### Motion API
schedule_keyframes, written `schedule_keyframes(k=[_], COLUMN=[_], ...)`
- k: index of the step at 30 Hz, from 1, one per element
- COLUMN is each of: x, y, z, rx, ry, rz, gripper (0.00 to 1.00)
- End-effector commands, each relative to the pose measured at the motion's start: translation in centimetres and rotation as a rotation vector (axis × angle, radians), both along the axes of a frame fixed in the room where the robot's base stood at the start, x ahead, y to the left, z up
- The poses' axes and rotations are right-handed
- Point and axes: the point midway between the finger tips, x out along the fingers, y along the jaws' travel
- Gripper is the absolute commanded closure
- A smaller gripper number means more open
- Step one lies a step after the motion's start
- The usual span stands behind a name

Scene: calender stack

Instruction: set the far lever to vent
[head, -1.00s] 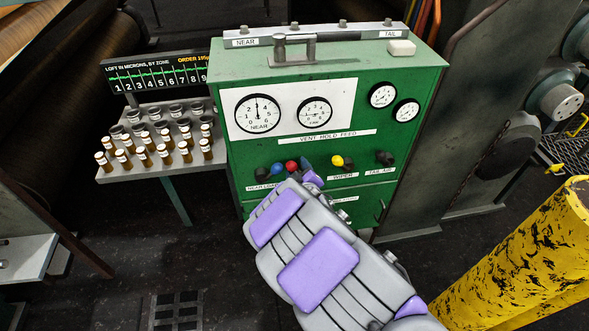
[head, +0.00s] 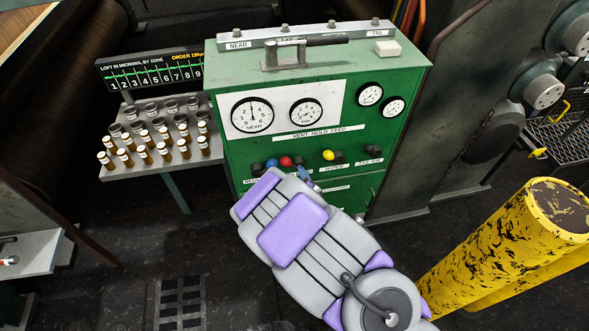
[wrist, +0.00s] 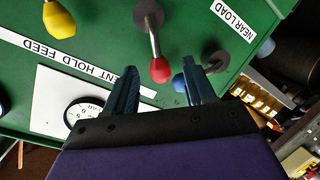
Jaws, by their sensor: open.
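The green cabinet (head: 225,110) carries a row of levers under a strip reading VENT HOLD FEED (head: 330,134). The red-knobbed lever (head: 286,161) sits between the blue (head: 272,163) and yellow (head: 328,155) knobs; its label is hidden by my arm. In the wrist view, which is upside down, the red knob (wrist: 160,69) lies just ahead of and between my open fingertips (wrist: 161,82), with no clear contact. The blue knob (wrist: 180,83) shows close beside the right finger's inner side. My gripper (head: 304,173) is mostly hidden behind my arm in the head view.
The NEAR LOAD label (wrist: 232,20) is by the blue lever. A black TAIL AIR lever (head: 374,151) is at the right. A rack of brown bottles (head: 150,150) stands left of the cabinet. A yellow post (head: 510,240) stands at right front.

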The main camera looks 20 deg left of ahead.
Motion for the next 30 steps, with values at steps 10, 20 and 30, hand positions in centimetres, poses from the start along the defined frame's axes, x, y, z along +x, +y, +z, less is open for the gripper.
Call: schedule_keyframes(k=[10, 20, 30], x=[-1.4, -3.6, -5.6], y=[-1.1, -2.7, -3.9], z=[0.8, 1.5, 2.2], rx=[-0.008, -0.010, -0.006], ry=[-0.002, -0.001, -0.005], rz=[-0.003, -0.003, -0.002], gripper=[0.46, 0.46, 0.46])
